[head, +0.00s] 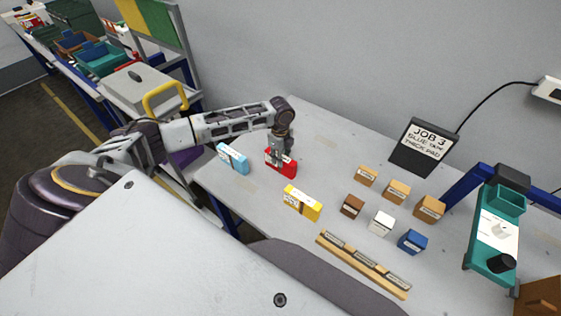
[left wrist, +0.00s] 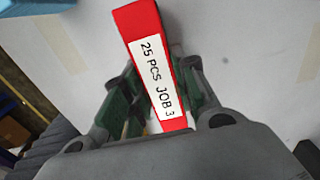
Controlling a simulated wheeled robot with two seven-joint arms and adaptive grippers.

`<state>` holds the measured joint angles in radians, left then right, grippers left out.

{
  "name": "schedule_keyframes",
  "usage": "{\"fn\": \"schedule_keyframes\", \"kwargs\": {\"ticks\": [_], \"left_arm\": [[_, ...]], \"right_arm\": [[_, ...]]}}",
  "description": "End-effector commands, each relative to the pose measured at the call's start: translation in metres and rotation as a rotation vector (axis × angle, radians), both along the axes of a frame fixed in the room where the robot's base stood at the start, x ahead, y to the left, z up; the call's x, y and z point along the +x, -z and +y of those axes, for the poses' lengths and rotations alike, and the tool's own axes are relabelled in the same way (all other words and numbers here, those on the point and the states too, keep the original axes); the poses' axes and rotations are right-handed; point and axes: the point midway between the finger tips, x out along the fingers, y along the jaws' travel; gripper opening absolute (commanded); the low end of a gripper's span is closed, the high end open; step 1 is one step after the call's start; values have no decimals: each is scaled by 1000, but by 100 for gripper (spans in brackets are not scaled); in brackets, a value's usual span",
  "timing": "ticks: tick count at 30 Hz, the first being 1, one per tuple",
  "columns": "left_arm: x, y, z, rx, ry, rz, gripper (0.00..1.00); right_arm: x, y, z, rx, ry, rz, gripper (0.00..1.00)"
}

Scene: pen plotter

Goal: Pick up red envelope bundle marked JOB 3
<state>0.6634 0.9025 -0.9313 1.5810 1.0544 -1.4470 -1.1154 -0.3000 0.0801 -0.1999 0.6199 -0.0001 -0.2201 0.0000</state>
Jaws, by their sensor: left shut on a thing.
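The red envelope bundle (head: 281,163) stands on the table in the head view, between the light blue bundle and the yellow bundle. In the left wrist view the red bundle (left wrist: 137,22) carries a white label reading "25 PCS JOB 3". My left gripper (head: 281,156) is over it from above and shut on it, one finger on each side in the left wrist view (left wrist: 160,95). I cannot tell whether the bundle is touching the table. My right gripper is not in view.
A light blue bundle (head: 233,158) and a yellow bundle (head: 301,202) stand close by.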

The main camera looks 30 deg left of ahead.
Motion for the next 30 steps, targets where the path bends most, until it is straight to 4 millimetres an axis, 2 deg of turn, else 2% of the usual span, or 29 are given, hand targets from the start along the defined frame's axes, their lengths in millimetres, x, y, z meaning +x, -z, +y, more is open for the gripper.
{"fn": "schedule_keyframes", "kwargs": {"ticks": [5, 11, 24, 30], "left_arm": [[1, -4, 0, 0, 0, -2, 1], [1, -19, 1, 1, 0, -3, 1], [1, -81, 0, -1, 0, -2, 1], [1, -97, 0, 0, 0, -2, 1]], "right_arm": [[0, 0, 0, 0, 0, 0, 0], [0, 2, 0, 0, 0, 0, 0], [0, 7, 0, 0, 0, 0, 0], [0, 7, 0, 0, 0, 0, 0]]}}
